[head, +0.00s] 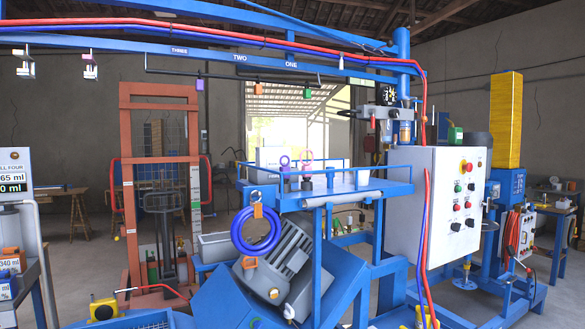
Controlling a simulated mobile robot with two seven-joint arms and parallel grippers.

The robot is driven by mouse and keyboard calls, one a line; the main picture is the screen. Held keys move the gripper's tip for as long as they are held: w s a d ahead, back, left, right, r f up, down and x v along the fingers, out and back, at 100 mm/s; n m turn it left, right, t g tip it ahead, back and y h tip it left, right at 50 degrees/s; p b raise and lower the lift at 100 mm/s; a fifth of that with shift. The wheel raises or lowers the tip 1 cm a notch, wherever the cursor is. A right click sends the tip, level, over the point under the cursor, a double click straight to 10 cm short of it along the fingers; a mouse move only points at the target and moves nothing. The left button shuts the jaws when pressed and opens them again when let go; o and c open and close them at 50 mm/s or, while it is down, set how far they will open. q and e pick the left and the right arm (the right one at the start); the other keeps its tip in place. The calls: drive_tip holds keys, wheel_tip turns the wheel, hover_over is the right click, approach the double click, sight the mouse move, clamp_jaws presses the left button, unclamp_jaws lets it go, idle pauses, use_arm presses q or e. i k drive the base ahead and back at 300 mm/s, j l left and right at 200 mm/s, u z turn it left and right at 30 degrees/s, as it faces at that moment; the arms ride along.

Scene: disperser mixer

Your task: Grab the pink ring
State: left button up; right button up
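A small pink ring (306,157) stands upright on the blue raised platform (345,189) near the middle of the head view. It appears to sit on top of a small dark post. A similar small purple ring (284,160) stands just to its left, close by. Neither of my grippers shows in the head view, so I see nothing held.
A large blue ring (257,232) hangs below the platform's left front, before a grey motor (284,262). A white control box (430,201) stands right of the platform. A light cup (362,178) is at the platform's right. Blue rails border the platform.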

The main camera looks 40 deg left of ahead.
sight(306, 177)
drive_tip(key=i+u, duration=0.2)
drive_tip(key=i, duration=0.95)
drive_tip(key=i+z, duration=0.1)
drive_tip(key=z, duration=9.1)
